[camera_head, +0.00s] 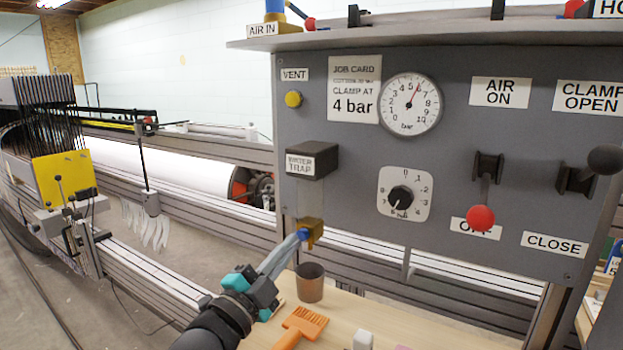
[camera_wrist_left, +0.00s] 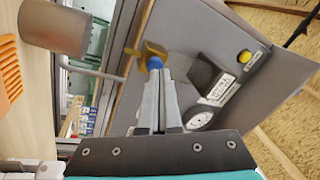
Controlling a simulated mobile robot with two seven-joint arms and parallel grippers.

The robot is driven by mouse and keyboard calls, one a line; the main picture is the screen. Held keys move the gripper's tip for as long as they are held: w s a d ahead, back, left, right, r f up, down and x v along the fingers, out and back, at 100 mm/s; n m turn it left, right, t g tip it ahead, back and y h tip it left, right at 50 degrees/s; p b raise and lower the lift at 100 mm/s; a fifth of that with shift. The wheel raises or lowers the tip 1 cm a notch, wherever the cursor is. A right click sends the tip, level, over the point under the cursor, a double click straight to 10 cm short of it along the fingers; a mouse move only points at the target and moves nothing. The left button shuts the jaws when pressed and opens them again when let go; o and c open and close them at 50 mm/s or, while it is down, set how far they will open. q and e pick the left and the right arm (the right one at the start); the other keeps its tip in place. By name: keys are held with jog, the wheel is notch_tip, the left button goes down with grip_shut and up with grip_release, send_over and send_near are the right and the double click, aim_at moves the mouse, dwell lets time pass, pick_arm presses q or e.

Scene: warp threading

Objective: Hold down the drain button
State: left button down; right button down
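The water trap (camera_head: 312,161) is a dark box with a white label on the grey panel. Below it is a brass drain fitting (camera_head: 314,231) with a small blue button (camera_head: 303,235) facing my arm. My left gripper (camera_head: 294,240) reaches up from below with its fingers together, and the tips meet the blue button. In the left wrist view the closed fingers (camera_wrist_left: 157,75) end at the blue button (camera_wrist_left: 154,62) under the brass fitting (camera_wrist_left: 146,51). How far the button is pressed in cannot be told. My right gripper is not in view.
A brown-grey cup (camera_head: 310,283) stands on the wooden bench below the fitting, close to my left gripper. An orange comb-like brush (camera_head: 303,325) lies in front. The panel carries a pressure gauge (camera_head: 410,104), a dial (camera_head: 403,195) and a red-knobbed lever (camera_head: 481,217).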

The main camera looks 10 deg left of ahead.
pick_arm(q)
jog(key=s, duration=0.1)
jog(key=s+a+p, duration=0.1)
jog(key=s, duration=0.3)
jog(key=shift+a+p, duration=0.35)
jog(key=shift+a, duration=0.05)
